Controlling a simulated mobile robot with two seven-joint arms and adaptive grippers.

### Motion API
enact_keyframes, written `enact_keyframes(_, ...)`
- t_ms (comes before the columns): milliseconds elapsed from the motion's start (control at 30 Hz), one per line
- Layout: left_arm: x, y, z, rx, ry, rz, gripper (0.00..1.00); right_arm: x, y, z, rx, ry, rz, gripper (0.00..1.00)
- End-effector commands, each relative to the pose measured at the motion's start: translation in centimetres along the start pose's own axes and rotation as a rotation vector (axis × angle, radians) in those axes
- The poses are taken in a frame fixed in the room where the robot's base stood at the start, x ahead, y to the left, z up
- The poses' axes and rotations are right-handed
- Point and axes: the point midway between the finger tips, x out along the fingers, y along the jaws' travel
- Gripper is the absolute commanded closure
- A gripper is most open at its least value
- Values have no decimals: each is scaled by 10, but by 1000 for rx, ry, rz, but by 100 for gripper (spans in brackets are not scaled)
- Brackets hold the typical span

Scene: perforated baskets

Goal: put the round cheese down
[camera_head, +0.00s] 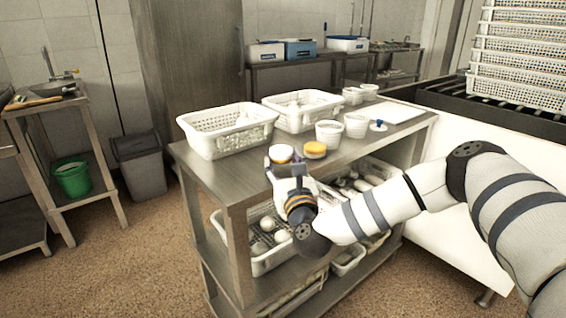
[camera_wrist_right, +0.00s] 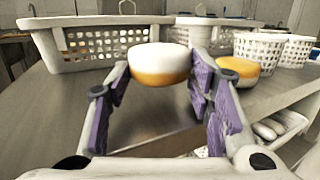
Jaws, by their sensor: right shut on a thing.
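My right gripper (camera_head: 283,164) is shut on a round cheese (camera_head: 281,153), which is white above and orange below. In the right wrist view the cheese (camera_wrist_right: 158,62) sits between the two purple-padded fingers (camera_wrist_right: 159,78), near their tips. It is at the front edge of the steel table (camera_head: 236,178); I cannot tell whether it touches the top. A second round cheese (camera_head: 314,149), orange-yellow with a pale side, stands on the table just right of it. It also shows in the right wrist view (camera_wrist_right: 239,69). My left gripper is not in view.
Two white perforated baskets (camera_head: 230,143) (camera_head: 302,122) stand behind the cheeses. Small white perforated tubs (camera_head: 329,141) and a white board (camera_head: 393,112) are to the right. The tabletop is bare at front left. Loaded baskets fill the shelf below.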

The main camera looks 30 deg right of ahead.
Motion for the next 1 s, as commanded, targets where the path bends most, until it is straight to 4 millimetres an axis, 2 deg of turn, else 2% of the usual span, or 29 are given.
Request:
enact_keyframes(267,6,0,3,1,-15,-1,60,-1,0,-7,0,1,0,81)
enact_keyframes(300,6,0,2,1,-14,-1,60,-1,0,-7,0,2,0,48)
enact_keyframes(367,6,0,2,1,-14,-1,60,-2,0,-8,0,3,1,34)
enact_keyframes(400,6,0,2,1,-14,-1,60,-2,0,-8,-1,3,0,32)
enact_keyframes(800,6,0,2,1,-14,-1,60,-2,-2,-10,-3,9,-4,32)
enact_keyframes(867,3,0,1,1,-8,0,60,-2,-2,-7,-3,8,-4,32)
enact_keyframes(967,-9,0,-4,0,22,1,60,1,-2,11,0,0,-4,32)
enact_keyframes(1000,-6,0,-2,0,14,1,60,-8,-2,4,-2,8,-2,32)
